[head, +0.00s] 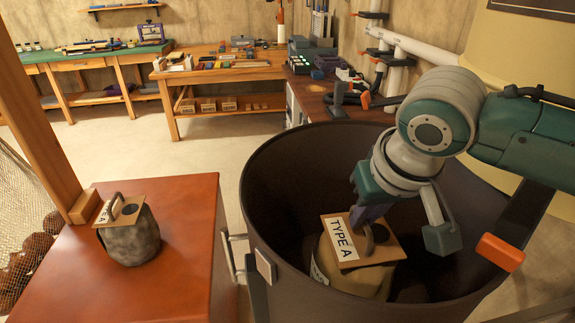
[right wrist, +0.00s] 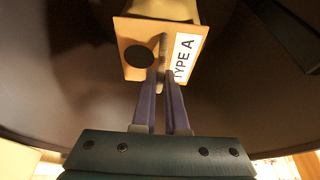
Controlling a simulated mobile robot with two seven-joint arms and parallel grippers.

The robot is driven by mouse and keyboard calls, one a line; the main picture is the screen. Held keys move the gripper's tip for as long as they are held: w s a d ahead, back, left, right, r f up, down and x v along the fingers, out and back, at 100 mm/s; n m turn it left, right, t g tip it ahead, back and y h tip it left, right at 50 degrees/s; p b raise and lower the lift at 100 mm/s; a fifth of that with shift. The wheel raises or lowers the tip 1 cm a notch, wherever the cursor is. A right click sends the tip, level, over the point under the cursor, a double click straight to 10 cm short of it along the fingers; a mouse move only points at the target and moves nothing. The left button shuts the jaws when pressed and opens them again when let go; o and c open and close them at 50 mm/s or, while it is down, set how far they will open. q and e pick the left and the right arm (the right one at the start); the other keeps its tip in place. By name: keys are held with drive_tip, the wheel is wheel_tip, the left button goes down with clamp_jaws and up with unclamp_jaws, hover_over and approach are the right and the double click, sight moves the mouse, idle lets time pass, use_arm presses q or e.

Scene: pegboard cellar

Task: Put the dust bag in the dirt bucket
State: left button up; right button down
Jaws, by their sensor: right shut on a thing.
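A beige dust bag (head: 345,272) with a tan card collar and a "TYPE A" label is inside the rim of the large dark dirt bucket (head: 262,178). My right gripper (head: 376,212) reaches down into the bucket and is shut on the upright tab of the collar. The right wrist view shows the purple fingers (right wrist: 166,95) closed on that tab, beside the collar's round hole, with the bag (right wrist: 172,10) beyond. I cannot tell whether the bag touches the bucket's bottom. My left gripper is not in view.
A grey, dusty-looking bag (head: 131,240) with a similar collar stands on the red cabinet (head: 180,200) left of the bucket. A wooden post (head: 38,120) rises at the left. Workbenches (head: 215,72) stand at the back, with open floor (head: 110,150) before them.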

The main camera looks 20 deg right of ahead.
drive_tip(key=shift+f, duration=0.9)
drive_tip(key=shift+f, duration=0.2)
drive_tip(key=c, duration=0.9)
unclamp_jaws()
drive_tip(key=shift+c, duration=0.2)
drive_tip(key=shift+s+r, duration=0.1)
drive_tip(key=shift+r, duration=0.5)
drive_tip(key=p+v, duration=0.2)
drive_tip(key=v, duration=0.9)
